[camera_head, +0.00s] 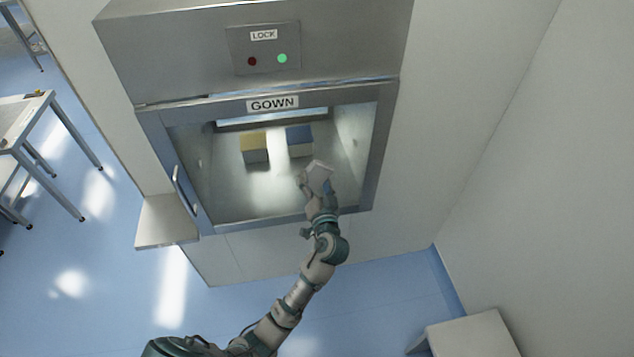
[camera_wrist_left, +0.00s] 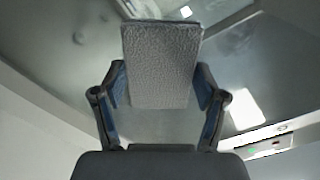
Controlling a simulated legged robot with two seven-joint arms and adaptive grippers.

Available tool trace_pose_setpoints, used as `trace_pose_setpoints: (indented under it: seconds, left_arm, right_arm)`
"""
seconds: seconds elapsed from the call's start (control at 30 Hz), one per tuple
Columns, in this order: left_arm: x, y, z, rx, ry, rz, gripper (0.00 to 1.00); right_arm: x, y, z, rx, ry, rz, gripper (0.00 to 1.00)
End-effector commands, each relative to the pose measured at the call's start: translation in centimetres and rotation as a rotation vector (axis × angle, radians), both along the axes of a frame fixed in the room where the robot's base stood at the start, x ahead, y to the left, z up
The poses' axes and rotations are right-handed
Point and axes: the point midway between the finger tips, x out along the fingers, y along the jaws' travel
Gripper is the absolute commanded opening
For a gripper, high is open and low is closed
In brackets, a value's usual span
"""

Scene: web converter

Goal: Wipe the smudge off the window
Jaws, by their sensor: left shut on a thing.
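The window (camera_head: 225,195) is the glass of a steel-framed hatch under a GOWN label. My left gripper (camera_head: 316,188) is in front of its lower right part, shut on a pale, textured wiping pad (camera_head: 320,173). In the left wrist view the pad (camera_wrist_left: 160,65) sits between both fingers of the gripper (camera_wrist_left: 160,95). Whether the pad touches the glass I cannot tell. A faint roundish spot (camera_wrist_left: 80,37) shows left of the pad in the wrist view; I cannot tell whether it is the smudge. My right gripper is not in view.
Behind the glass stand a yellow-topped box (camera_head: 254,147) and a blue-topped box (camera_head: 299,141). A door handle (camera_head: 185,190) is at the window's left edge, above a small side shelf (camera_head: 166,221). A LOCK panel (camera_head: 264,48) with a lit green lamp is above.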

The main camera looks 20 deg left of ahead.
Motion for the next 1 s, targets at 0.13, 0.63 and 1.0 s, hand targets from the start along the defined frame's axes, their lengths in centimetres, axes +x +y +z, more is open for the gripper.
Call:
trace_pose_setpoints:
  seconds: [0.13,0.63,1.0]
  left_arm:
    - [-0.7,1.6,0.1,0.002,0.000,0.005,0.44]
    - [-2.4,4.7,0.1,0.000,0.001,0.009,0.44]
    - [-3.6,6.4,0.0,0.001,0.002,0.008,0.44]
  right_arm:
    - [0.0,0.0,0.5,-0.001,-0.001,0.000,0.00]
    - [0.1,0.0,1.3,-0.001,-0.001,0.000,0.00]
    - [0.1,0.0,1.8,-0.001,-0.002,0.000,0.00]
